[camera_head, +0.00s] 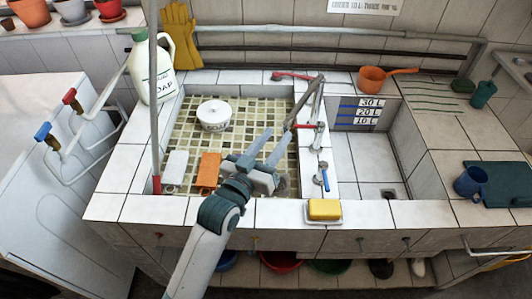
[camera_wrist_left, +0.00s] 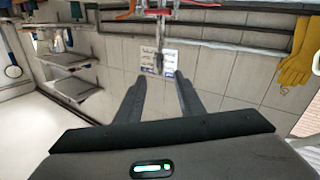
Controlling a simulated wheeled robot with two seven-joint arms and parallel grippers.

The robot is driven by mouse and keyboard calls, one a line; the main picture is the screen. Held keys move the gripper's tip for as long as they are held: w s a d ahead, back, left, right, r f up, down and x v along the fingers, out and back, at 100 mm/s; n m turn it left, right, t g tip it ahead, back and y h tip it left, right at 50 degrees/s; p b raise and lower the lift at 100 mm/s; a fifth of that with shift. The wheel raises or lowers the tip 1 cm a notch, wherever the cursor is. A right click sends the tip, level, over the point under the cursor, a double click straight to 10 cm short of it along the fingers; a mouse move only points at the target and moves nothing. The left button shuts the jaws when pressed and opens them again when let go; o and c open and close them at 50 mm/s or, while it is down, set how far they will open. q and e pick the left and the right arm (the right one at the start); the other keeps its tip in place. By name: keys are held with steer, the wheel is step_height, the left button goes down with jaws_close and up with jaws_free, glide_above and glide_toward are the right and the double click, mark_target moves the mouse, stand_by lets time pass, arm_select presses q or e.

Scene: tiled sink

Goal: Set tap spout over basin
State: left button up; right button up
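The grey tap spout (camera_head: 302,104) slants down and left from the top of its upright pipe (camera_head: 319,108) on the divider between the basins. In the head view its lower end shows over the right edge of the mosaic-tiled left basin (camera_head: 240,105). The white right basin (camera_head: 350,150) is on the other side. My left gripper (camera_head: 277,138) is open and empty over the front right part of the left basin, just below the spout's end in the picture. Its two parted fingers (camera_wrist_left: 160,85) also show in the left wrist view. My right gripper is not in view.
A white pot (camera_head: 214,115), a white block (camera_head: 175,167) and an orange block (camera_head: 209,170) are in the left basin. A yellow sponge (camera_head: 324,209) sits on the front rim. A soap bottle (camera_head: 153,66) and an orange pan (camera_head: 385,78) stand behind. The right basin looks mostly empty.

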arm_select(q)
steer(key=v, duration=0.4)
steer(key=shift+b, duration=0.35)
